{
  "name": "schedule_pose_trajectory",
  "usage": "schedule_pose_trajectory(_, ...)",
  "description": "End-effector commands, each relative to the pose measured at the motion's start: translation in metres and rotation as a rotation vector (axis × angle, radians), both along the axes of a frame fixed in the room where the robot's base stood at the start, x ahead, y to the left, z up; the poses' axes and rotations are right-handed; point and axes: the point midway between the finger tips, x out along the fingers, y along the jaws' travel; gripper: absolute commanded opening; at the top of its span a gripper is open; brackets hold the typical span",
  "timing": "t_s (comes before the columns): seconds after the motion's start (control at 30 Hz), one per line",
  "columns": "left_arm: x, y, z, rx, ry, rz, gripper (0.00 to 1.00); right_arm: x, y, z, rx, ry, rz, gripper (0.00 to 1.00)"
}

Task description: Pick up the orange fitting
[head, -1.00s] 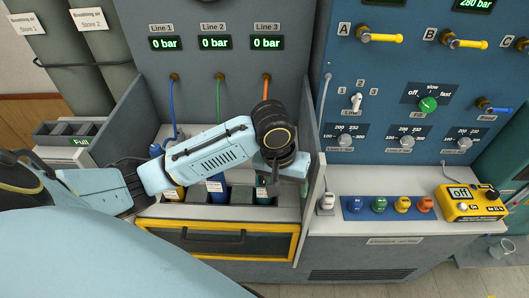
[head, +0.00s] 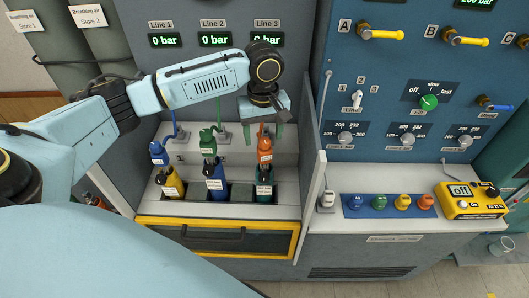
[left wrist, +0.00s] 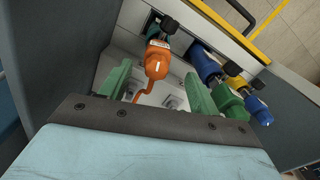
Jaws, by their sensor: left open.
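The orange fitting (head: 265,146), with a white label, stands above the dark green cylinder (head: 264,188) in the rightmost slot of the bench tray. In the left wrist view the orange fitting (left wrist: 157,62) shows between the two green fingers, with its orange hose curling toward the palm. My left gripper (head: 264,137) is open, pointing down over the fitting, with one finger to each side. In the left wrist view my left gripper (left wrist: 156,70) shows gaps beside the fitting, so I see no clear contact. My right gripper is not in view.
The blue fitting (head: 158,153) and green fitting (head: 208,142) stand in the same row to the left. A grey partition (head: 312,200) rises close on the right. A yellow-framed drawer (head: 218,238) is below. A yellow device (head: 470,200) sits on the right-hand counter.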

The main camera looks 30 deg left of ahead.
Motion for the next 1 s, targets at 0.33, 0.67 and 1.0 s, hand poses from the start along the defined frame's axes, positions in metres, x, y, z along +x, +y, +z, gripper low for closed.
schedule_pose_trajectory(0.33, 0.002, -0.002, -0.033, 0.000, 0.000, -0.002, 0.62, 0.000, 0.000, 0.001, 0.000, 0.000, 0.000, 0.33)
schedule_pose_trajectory(0.67, 0.003, -0.002, -0.066, 0.001, -0.002, -0.003, 0.62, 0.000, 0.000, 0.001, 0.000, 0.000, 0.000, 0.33)
schedule_pose_trajectory(1.0, 0.003, -0.002, -0.066, 0.000, -0.003, -0.003, 0.41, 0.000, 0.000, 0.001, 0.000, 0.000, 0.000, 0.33)
